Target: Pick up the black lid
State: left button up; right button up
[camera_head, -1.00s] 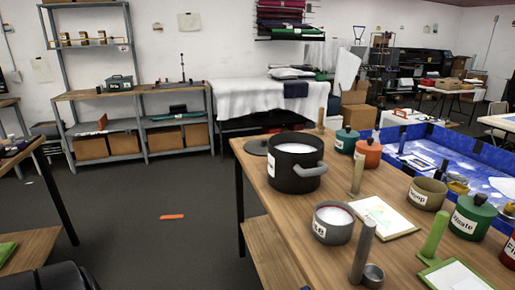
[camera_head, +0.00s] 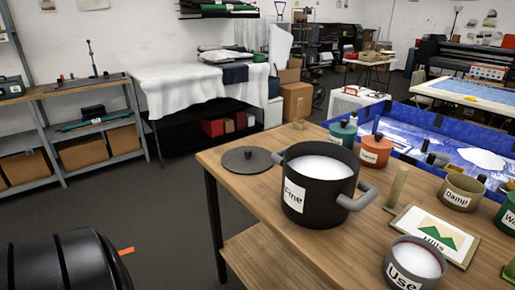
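The black lid (camera_head: 240,163) is a flat, dark round disc with a small knob. It lies on the wooden table (camera_head: 275,222) near its far left corner. The black pot (camera_head: 322,206), labelled "Fine" and filled with white material, stands uncovered just right of the lid, with grey handles. A black rounded part at the bottom left looks like my own arm; no fingers show on it. Neither gripper is in view.
Right of the pot are a teal pot (camera_head: 343,134), an orange pot (camera_head: 375,151), a picture board (camera_head: 436,235), a "Damp" pot (camera_head: 462,193) and a "Use" pot (camera_head: 414,264). Open floor (camera_head: 160,215) lies left of the table.

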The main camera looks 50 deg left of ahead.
aim_at(245, 160)
jog(key=j+z, duration=0.2)
jog(key=j, duration=0.35)
jog(key=j+z, duration=0.15)
jog(key=j, duration=0.4)
jog(key=j+z, duration=0.2)
jog(key=j, duration=0.35)
jog(key=k+j+z, duration=0.2)
jog(key=j, duration=0.3)
